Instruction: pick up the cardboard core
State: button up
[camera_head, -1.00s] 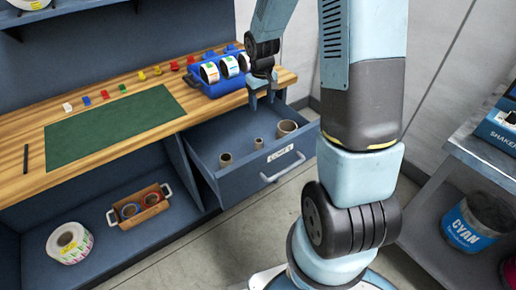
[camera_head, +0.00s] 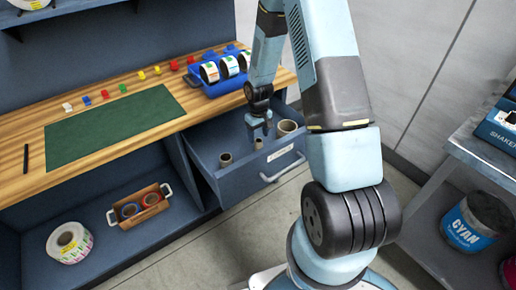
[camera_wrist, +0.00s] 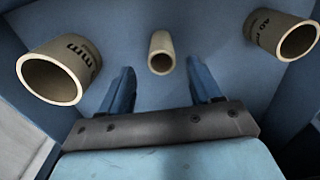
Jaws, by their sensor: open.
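My gripper (camera_head: 259,130) is open and empty, pointing down over the middle core. In the wrist view, the narrow core (camera_wrist: 160,52) lies centred ahead of the gap between my open fingers (camera_wrist: 160,84). A wide core (camera_wrist: 60,72) shows at left and another core (camera_wrist: 282,36) at right, both with dark printing. No finger appears to touch a core.
The drawer's front wall and handle (camera_head: 283,166) are close to my gripper. Above the drawer, the wooden bench (camera_head: 110,118) holds a green mat and a blue rack (camera_head: 215,88) with label rolls. A cart (camera_head: 432,215) with a cyan bucket stands at right.

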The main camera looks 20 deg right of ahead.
aim_at(259, 147)
jog(key=shift+f, duration=0.9)
jog(key=f, duration=0.3)
jog(key=shift+s+f, duration=0.35)
jog(key=shift+s, duration=0.05)
jog(key=shift+f, duration=0.75)
jog(key=shift+c, duration=0.4)
jog(key=c, duration=1)
jog(key=shift+r, duration=0.1)
